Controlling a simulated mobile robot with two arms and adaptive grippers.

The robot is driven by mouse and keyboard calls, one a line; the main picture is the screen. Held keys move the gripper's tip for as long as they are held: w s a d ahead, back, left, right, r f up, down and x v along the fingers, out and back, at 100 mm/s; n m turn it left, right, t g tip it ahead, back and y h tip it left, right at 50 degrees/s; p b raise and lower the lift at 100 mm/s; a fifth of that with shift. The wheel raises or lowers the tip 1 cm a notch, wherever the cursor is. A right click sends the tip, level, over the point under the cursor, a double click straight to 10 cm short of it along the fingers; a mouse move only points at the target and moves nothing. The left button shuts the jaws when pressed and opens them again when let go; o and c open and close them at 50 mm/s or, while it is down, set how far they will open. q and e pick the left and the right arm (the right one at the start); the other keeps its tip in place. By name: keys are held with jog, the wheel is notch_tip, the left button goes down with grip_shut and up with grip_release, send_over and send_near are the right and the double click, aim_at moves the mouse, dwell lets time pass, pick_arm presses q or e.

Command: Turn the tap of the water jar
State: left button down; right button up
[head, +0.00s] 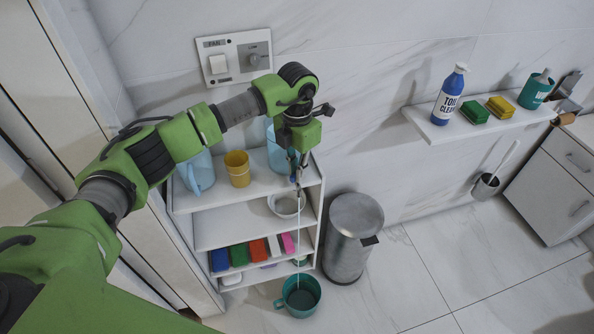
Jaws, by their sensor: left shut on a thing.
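The water jar (275,158) is pale blue and see-through. It stands on the top of the white shelf unit, at its right end, partly hidden behind my left gripper and wrist. My left gripper (296,172) points down at the front of the jar and is shut on the tap; the fingers hide most of the tap. A thin pale line like a water stream drops from there, past the shelf front, to a teal bucket (311,297) on the floor. My right gripper is not in view.
The shelf unit (225,233) also holds a blue pitcher (199,173), a yellow cup (238,168), a white bowl (287,205) and several coloured items low down. A metal bin (352,235) stands close on its right. A wall shelf (480,124) is farther right.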

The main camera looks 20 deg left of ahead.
pick_arm(q)
jog(key=shift+r, duration=0.1)
jog(key=c, duration=2.1)
grip_release()
jog(key=shift+c, duration=0.2)
notch_tip(320, 180, up, 12)
